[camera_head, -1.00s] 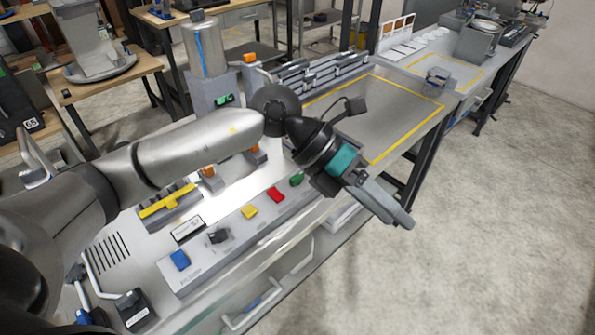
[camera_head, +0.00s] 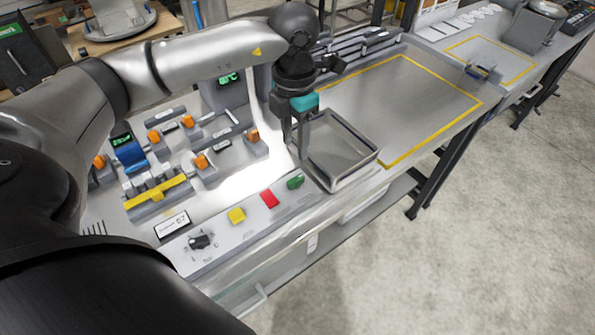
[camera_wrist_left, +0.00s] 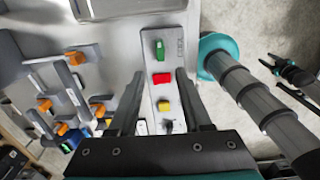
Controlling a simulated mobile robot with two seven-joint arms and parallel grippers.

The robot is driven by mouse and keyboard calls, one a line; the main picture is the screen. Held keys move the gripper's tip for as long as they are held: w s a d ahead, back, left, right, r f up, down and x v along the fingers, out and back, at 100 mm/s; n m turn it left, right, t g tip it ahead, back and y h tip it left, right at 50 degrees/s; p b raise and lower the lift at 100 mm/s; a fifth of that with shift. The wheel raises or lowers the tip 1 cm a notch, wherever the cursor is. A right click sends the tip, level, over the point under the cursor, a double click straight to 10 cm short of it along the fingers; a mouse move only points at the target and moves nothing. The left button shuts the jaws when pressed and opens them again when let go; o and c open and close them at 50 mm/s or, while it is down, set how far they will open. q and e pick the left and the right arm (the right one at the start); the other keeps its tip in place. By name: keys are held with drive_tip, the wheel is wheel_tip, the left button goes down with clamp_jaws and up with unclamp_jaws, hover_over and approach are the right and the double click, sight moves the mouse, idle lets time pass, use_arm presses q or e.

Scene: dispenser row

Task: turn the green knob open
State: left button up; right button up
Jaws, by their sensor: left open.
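The green knob (camera_head: 295,182) sits at the far right end of a grey panel strip (camera_head: 218,252) along the bench's front edge. It also shows in the left wrist view (camera_wrist_left: 159,47), past the fingertips. My left gripper (camera_head: 296,148) points down, above and behind the green knob in the head view, apart from it. In the left wrist view its two fingers (camera_wrist_left: 160,74) are spread, with nothing between them but the panel beyond.
A red control (camera_head: 269,198), a yellow control (camera_head: 236,215) and a black knob (camera_head: 200,241) share the strip. A square metal tray (camera_head: 356,178) stands right of my gripper. Dispensers with orange knobs (camera_head: 201,161) stand behind. The yellow-outlined bench area (camera_head: 420,105) is clear.

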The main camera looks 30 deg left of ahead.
sight(296, 179)
use_arm(q)
wheel_tip(296, 179, down, 10)
drive_tip(key=shift+f, duration=0.85)
use_arm(e)
drive_tip(key=shift+w+r, duration=0.15)
drive_tip(key=shift+w, duration=0.75)
use_arm(q)
drive_tip(key=shift+c, duration=0.3)
use_arm(e)
drive_tip(key=shift+s, duration=0.15)
use_arm(q)
clamp_jaws()
